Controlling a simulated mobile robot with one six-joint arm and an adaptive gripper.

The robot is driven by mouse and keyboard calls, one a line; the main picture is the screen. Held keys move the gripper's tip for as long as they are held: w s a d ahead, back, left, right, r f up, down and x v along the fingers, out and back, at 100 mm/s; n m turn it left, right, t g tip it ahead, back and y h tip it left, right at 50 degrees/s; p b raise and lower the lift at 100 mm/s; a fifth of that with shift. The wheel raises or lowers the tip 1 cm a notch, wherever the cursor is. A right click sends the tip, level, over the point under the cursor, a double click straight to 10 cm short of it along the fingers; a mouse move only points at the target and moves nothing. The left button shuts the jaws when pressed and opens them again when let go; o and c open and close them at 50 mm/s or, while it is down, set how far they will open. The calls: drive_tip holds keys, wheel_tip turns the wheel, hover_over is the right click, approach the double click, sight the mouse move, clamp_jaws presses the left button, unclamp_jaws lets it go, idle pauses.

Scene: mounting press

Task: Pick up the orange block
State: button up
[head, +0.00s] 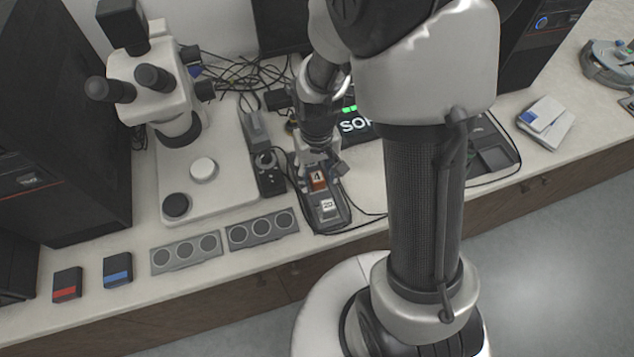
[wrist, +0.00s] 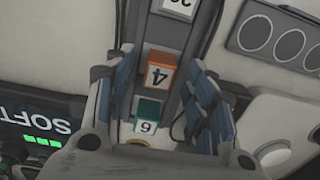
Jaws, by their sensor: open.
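The orange block (head: 317,181) with a white "4" label sits in a dark narrow tray (head: 336,222) on the bench. It also shows in the wrist view (wrist: 161,72), upside down, between a teal block (wrist: 148,112) and a white "20" block (wrist: 178,6). The "20" block also shows in the head view (head: 327,207). My gripper (head: 320,163) is just above the tray, at the end nearer the wall. In the wrist view my gripper (wrist: 160,88) is open, its blue-padded fingers on either side of the orange and teal blocks, with gaps. Whether the fingertips reach the orange block's height I cannot tell.
A microscope (head: 158,95) stands on the left, with a small dark device (head: 268,172) close beside the tray. Two grey plates with round wells (head: 186,253) lie along the front edge. Cables (head: 235,75) run behind. A black "SOFT" box (wrist: 38,128) is close to my gripper.

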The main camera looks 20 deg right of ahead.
wheel_tip(320, 180, down, 2)
drive_tip(key=shift+r, duration=0.15)
clamp_jaws()
idle(0.6)
